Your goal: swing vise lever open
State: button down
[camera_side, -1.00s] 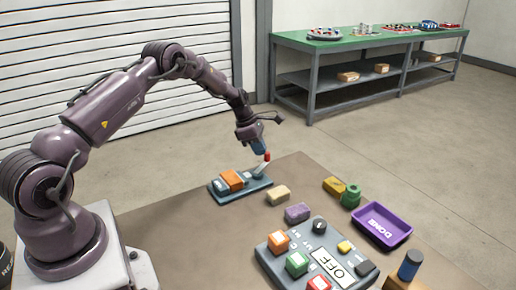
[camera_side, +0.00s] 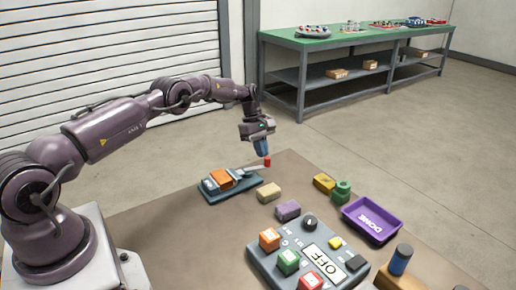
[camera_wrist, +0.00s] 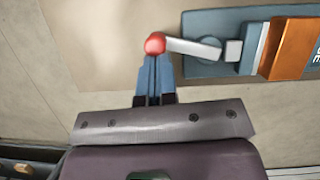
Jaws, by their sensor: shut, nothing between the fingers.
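The vise (camera_side: 240,187) is a blue-grey base on the table with an orange block (camera_side: 222,178) between its jaws. Its grey lever (camera_side: 254,166) ends in a red knob (camera_side: 267,161) and sticks out beyond the right end of the base. In the wrist view the lever (camera_wrist: 190,47) runs left from its pivot on the base (camera_wrist: 218,20) to the red knob (camera_wrist: 155,45). My gripper (camera_side: 263,153) is shut and empty. In the wrist view its fingertips (camera_wrist: 156,60) are right beside the knob; I cannot tell whether they touch.
A tan block (camera_side: 269,192) and a purple block (camera_side: 288,210) lie near the vise. A control panel (camera_side: 322,282) with coloured buttons and an OFF label sits in front. A purple DONE tray (camera_side: 352,228) and a yellow block (camera_side: 324,182) are to the right. A green-topped bench (camera_side: 310,45) stands behind.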

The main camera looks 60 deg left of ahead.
jog(key=shift+d+f+m+g, duration=0.1)
jog(key=shift+d+m+g, duration=0.45)
jog(key=shift+m, duration=0.55)
jog(key=shift+d, duration=0.1)
jog(key=shift+r, duration=0.35)
notch_tip(320, 180, up, 9)
jog(key=a, duration=0.1)
jog(key=shift+r, duration=0.15)
jog(key=shift+w, duration=0.1)
